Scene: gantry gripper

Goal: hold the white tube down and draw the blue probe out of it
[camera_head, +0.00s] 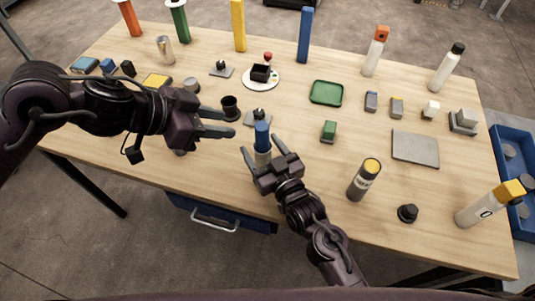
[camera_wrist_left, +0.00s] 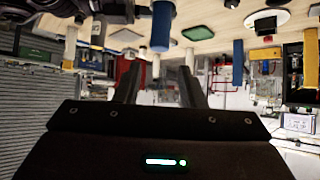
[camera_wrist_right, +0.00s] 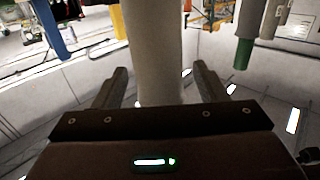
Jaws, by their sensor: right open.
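The white tube (camera_head: 262,159) stands upright near the table's front edge. The blue probe (camera_head: 262,135) sticks up out of its top. My right gripper (camera_head: 263,149) is open, with a finger on each side of the tube. In the right wrist view the tube (camera_wrist_right: 153,45) rises between the spread fingers, with gaps beside it. My left gripper (camera_head: 230,122) is open and empty, to the left of the probe and pointing toward it. In the left wrist view the blue probe (camera_wrist_left: 162,27) shows beyond the spread fingers. The tube's lower part is hidden by my right gripper in the head view.
A dark cup (camera_head: 230,107) stands just beyond my left gripper. A green tray (camera_head: 326,93) is farther back. Bare wood separates these items.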

